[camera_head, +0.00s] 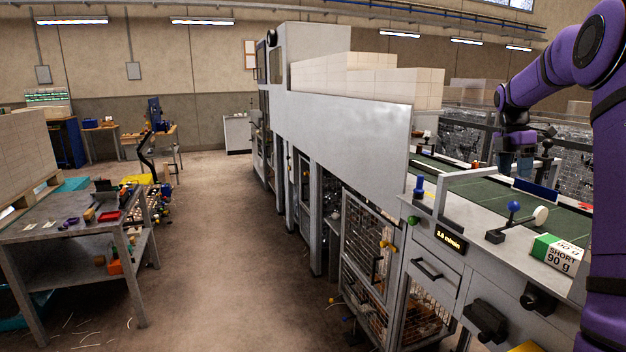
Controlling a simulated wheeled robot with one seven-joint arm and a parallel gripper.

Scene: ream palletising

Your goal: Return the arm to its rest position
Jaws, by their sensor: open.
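My purple arm comes in from the right edge, bends at the top right and reaches left. Its end hangs down with my gripper (524,168) above the green conveyor belt (465,181). The gripper is small here and open, and I see nothing held in it. A white and green ream marked "SHORT 90 g" (559,256) lies on the machine's grey top at the right, nearer than the gripper and apart from it.
A cluttered workbench (75,232) stands at left. The floor between is mostly clear.

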